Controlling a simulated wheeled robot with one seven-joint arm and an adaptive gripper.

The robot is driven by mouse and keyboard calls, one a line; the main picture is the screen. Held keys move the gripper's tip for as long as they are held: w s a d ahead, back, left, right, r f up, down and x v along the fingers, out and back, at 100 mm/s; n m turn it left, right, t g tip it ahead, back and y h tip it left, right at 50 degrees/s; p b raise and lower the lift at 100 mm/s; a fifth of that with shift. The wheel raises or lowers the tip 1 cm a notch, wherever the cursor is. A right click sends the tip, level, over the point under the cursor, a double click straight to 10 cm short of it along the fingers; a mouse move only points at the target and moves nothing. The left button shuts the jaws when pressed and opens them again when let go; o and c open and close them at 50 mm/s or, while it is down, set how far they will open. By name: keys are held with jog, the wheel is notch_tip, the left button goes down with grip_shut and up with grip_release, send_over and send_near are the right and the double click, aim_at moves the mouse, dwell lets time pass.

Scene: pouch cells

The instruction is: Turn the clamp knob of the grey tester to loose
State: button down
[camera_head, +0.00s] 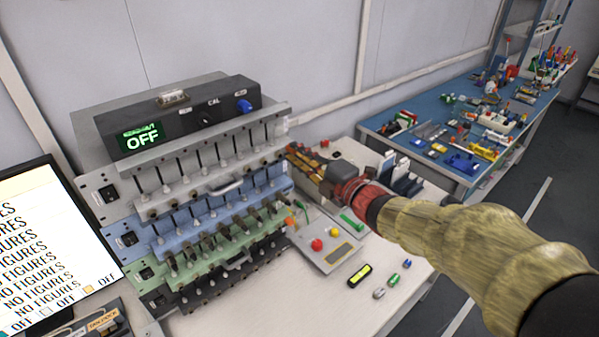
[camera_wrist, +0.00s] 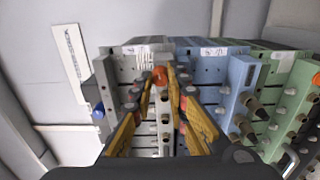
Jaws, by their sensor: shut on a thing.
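The grey tester (camera_head: 205,160) is the pale top unit of a stack of testers, with a row of levers along its front. In the wrist view its front panel (camera_wrist: 128,92) fills the middle. An orange-red knob (camera_wrist: 160,76) on it sits between my fingertips. My gripper (camera_wrist: 158,82) is shut on this knob, with one yellow finger on each side. In the head view my gripper (camera_head: 291,153) reaches the tester's right end from the right, and the knob is hidden there. The knob's setting cannot be read.
A black box with a green "OFF" display (camera_head: 142,138) and a blue knob (camera_head: 244,105) sits on top. Blue (camera_head: 160,244) and green (camera_head: 150,271) testers lie below. A control plate with a red button (camera_head: 316,244) is nearby. A blue bench (camera_head: 385,122) stands behind.

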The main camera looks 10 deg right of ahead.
jog(key=n+b, duration=0.2)
jog(key=b, duration=0.1)
jog(key=n+b, duration=0.3)
jog(key=b, duration=0.1)
jog(key=shift+f+n, duration=0.3)
jog(key=shift+f, duration=0.1)
jog(key=n+b, duration=0.1)
jog(key=n, duration=0.2)
jog(key=shift+r, duration=0.2)
jog(key=shift+n, duration=1.6)
jog(key=shift+f, duration=0.1)
jog(key=c, duration=1.7)
grip_release()
jog(key=shift+r, duration=0.2)
